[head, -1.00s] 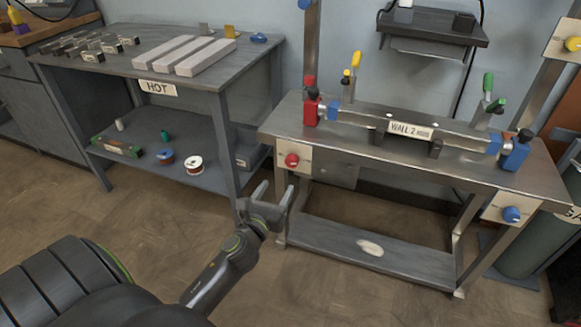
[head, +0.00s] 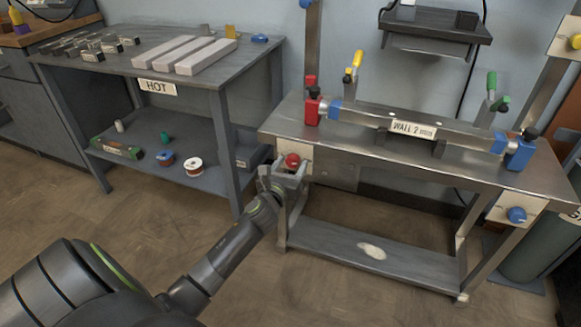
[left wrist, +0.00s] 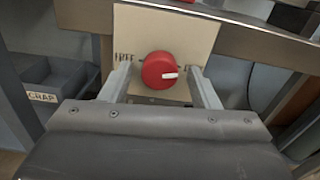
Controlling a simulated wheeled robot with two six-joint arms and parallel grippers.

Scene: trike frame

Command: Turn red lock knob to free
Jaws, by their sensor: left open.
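The red lock knob (head: 292,161) sits on a cream plate on the front left of the steel workbench. In the left wrist view the red knob (left wrist: 161,70) shows a white pointer mark aimed right, away from the word FREE at the left of the plate (left wrist: 190,32). My left gripper (head: 288,172) is open, with one finger on each side of the knob. In the left wrist view its fingers (left wrist: 160,88) stand apart from the knob, with gaps on both sides. The label right of the knob is partly hidden by a finger. My right gripper is not in view.
The steel workbench (head: 350,150) carries a clamped bar labelled WALL 2 (head: 414,128). A blue knob (head: 516,214) is on its front right. A dark table marked HOT (head: 157,87) stands at left. A grey scrap bin (left wrist: 50,85) is left of the knob. The floor in front is clear.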

